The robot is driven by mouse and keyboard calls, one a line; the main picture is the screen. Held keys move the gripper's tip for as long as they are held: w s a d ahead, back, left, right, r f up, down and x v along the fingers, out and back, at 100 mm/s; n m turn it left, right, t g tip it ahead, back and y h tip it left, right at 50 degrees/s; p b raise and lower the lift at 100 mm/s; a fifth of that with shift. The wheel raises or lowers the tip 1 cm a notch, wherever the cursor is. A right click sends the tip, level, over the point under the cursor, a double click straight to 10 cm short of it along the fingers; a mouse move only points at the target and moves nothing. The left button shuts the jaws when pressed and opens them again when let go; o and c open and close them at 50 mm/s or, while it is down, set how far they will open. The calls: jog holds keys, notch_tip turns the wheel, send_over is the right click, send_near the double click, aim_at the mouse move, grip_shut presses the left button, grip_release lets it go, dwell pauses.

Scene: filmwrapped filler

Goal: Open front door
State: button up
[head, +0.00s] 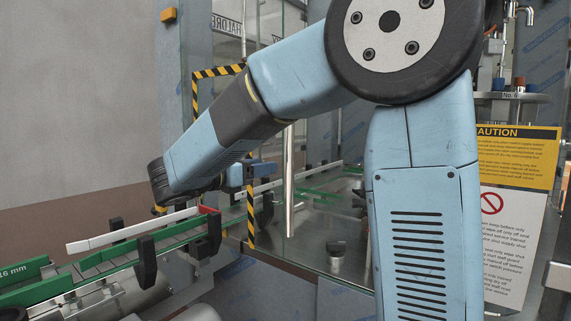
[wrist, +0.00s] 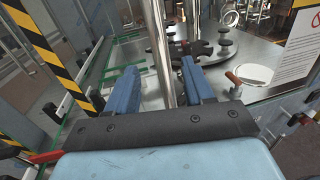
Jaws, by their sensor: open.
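The front door is a clear glass panel (head: 318,225) with a long vertical steel bar handle (head: 290,185). The handle also shows in the wrist view (wrist: 158,40), running from the top edge down to my gripper. My gripper (head: 268,169) is at the handle's left in the head view, pointing right toward it. In the wrist view my gripper (wrist: 158,66) has its two blue fingers apart.
Yellow-and-black striped edging (head: 250,205) frames an opening on the left. A conveyor with green rails (head: 110,253) runs below my arm toward it. A caution sign (head: 515,146) is at the right. Behind the glass is a metal turntable (wrist: 258,58) with dark knobs.

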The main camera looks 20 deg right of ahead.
aim_at(285, 163)
jog(key=x, duration=0.9)
jog(key=shift+w+d+f, duration=0.1)
jog(key=shift+w+d, duration=0.05)
jog(key=shift+d, duration=0.2)
grip_shut()
